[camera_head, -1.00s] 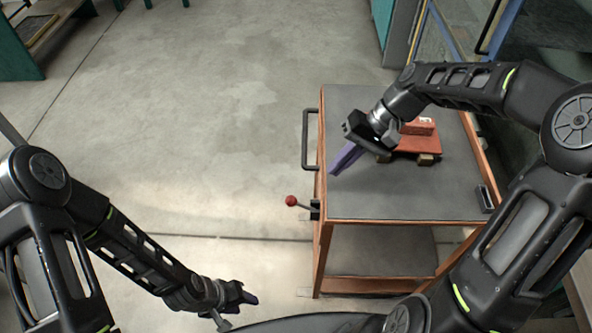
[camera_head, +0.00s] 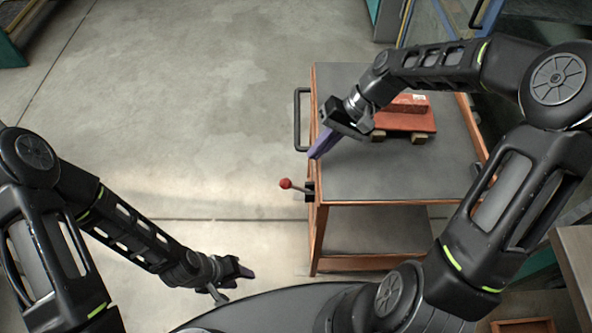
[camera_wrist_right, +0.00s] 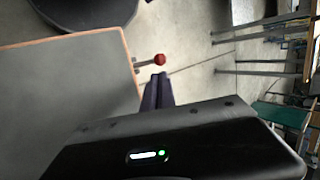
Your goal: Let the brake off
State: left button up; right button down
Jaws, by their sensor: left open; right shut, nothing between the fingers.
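The brake lever with a red ball knob (camera_head: 285,184) sticks out to the left from the near left side of the cart (camera_head: 350,185). The knob also shows in the right wrist view (camera_wrist_right: 159,60), just beyond the fingertips. My right gripper (camera_head: 316,153) is shut and empty, above the cart's left edge. Its purple fingers point down and left, and it is apart from the knob, which lies below and to the left of it. My left gripper (camera_head: 246,271) is open and empty, low over the floor, left of the cart.
A red block (camera_head: 408,104) lies on an orange-red plate (camera_head: 405,120) on the cart top, behind my right gripper. A black handle (camera_head: 298,118) stands out from the cart's left side. The floor left of the cart is clear. A grey-topped bench (camera_head: 575,262) is at the right edge.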

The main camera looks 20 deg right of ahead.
aim_at(284, 179)
jog(key=p+x, duration=0.1)
jog(key=x, duration=0.8)
jog(key=shift+f, duration=0.15)
jog(key=shift+a, duration=0.15)
jog(key=shift+w+a+f+h+b, duration=0.1)
jog(key=shift+a+f+h+b, duration=0.3)
jog(key=shift+a+h, duration=0.4)
jog(key=shift+w+a+f+g+h+b, duration=0.2)
jog(key=shift+a+f+g+h+b, duration=0.35)
jog(key=shift+h, duration=0.65)
notch_tip(284, 179, down, 7)
jog(key=a+m+g+h+b, duration=0.1)
jog(key=a+h+b, duration=0.1)
jog(key=h+b, duration=0.3)
jog(key=shift+w+a+h+b, duration=0.15)
jog(key=shift+w+h+b, duration=0.15)
jog(key=shift+h, duration=0.2)
jog(key=shift+s+f+g, duration=0.15)
jog(key=shift+f+g, duration=0.1)
